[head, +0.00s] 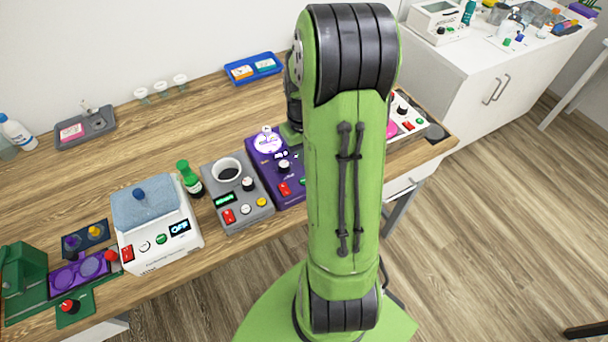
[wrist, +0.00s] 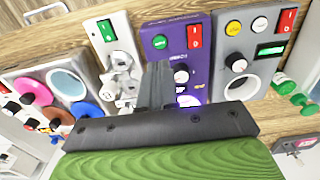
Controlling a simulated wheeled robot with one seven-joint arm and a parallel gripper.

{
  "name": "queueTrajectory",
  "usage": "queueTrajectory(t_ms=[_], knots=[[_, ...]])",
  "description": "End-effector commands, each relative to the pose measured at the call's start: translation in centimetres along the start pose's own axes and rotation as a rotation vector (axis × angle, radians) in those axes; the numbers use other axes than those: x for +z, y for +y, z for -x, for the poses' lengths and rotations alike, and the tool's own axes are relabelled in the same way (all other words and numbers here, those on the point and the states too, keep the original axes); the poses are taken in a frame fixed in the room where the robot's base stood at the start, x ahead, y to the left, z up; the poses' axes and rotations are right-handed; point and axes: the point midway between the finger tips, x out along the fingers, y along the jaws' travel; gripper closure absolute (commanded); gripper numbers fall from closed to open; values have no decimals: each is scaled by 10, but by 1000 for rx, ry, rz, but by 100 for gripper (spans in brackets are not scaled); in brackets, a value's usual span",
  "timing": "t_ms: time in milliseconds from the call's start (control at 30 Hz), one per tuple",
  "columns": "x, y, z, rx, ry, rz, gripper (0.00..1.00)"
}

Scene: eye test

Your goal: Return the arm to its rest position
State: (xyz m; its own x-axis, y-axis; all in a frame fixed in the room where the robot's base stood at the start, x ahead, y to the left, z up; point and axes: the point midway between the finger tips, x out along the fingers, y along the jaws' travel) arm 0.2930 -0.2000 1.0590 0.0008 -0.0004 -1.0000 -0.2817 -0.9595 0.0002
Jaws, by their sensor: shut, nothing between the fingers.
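My green arm (head: 342,190) stands upright in the middle of the head view, bent at the top, with its far end hanging down behind it over the bench. My gripper (wrist: 158,68) shows in the wrist view, its dark fingers together and empty. It is in front of the purple device (wrist: 198,62), and I cannot tell the exact gap. The purple device also shows in the head view (head: 290,190), just left of my arm. In the head view my fingers are hidden by the arm.
The wooden bench (head: 120,110) carries a grey device with a round cup (head: 238,215), a green bottle (head: 189,178), a white device with a blue-grey top (head: 160,240) and a blue tray (head: 253,70). A white cabinet (head: 480,75) stands at the right. Bench space behind the devices is largely clear.

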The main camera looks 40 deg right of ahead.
Motion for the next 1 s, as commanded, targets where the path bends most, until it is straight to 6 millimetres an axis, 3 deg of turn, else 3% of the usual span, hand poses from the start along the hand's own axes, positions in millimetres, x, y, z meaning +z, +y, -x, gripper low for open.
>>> queueTrajectory(t_ms=[433, 533, 600, 667, 800, 1000], knots=[[0, -1, -1, 1, 1, 1, 100], [2, -15, 18, 18, 32, 24, 100], [8, -39, 47, 39, 83, 57, 100], [21, -64, 75, 53, 138, 92, 100], [66, -116, 125, 49, 274, 166, 100], [139, -154, 156, -28, 438, 252, 100]])
